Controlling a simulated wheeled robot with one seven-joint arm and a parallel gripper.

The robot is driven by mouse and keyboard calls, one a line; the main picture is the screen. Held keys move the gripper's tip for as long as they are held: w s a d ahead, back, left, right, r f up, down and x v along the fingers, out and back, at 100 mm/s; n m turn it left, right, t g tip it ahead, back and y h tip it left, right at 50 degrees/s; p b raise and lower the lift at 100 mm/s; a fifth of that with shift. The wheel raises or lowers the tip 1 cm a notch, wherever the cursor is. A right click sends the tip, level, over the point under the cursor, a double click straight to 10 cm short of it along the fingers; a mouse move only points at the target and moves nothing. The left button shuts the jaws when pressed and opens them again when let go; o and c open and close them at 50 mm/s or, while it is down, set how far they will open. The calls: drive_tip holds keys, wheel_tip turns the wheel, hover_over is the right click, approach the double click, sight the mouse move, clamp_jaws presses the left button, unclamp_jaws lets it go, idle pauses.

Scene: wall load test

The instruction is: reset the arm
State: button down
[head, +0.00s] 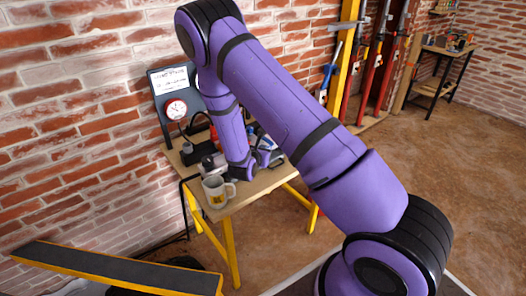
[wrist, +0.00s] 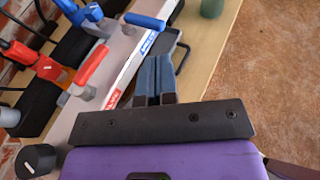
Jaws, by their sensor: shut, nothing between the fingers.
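My purple arm reaches over a small wooden table (head: 233,203) with yellow legs in the head view, bent at the elbow with its wrist low over the tabletop. My gripper (wrist: 154,62) shows in the wrist view with its two blue-grey fingers together and nothing between them. It is above a pale panel (wrist: 117,60) that carries a red-handled valve (wrist: 92,70) and a blue lever (wrist: 145,21). I cannot tell whether the fingers touch anything. In the head view the arm hides much of the table's right side.
A light mug (head: 216,192) stands near the table's front edge. A gauge (head: 176,110) on a dark board stands at the back. A yellow-edged dark beam (head: 115,268) lies at the lower left. Brown floor (head: 400,160) is open on the right.

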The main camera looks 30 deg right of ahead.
drive_tip(key=s+d+r+m+g, duration=0.1)
drive_tip(key=s+r+m+g, duration=0.3)
drive_tip(key=s+r+m, duration=0.65)
drive_tip(key=s+d+r+m+g, duration=0.25)
drive_tip(key=r+m+g, duration=0.2)
drive_tip(key=r, duration=1.05)
drive_tip(key=s+a+r+m+t+y, duration=0.2)
drive_tip(key=s+a+r+m+y, duration=0.3)
drive_tip(key=s, duration=0.6)
drive_tip(key=s+a+r+m+t+y, duration=0.3)
drive_tip(key=s+a+r+m+y, duration=0.2)
drive_tip(key=s+a+r, duration=0.3)
drive_tip(key=s+r+y, duration=0.1)
drive_tip(key=s, duration=0.2)
drive_tip(key=shift+s+a+m, duration=0.25)
drive_tip(key=shift+a+m, duration=0.05)
drive_tip(key=shift+a, duration=0.1)
drive_tip(key=shift+w, duration=0.1)
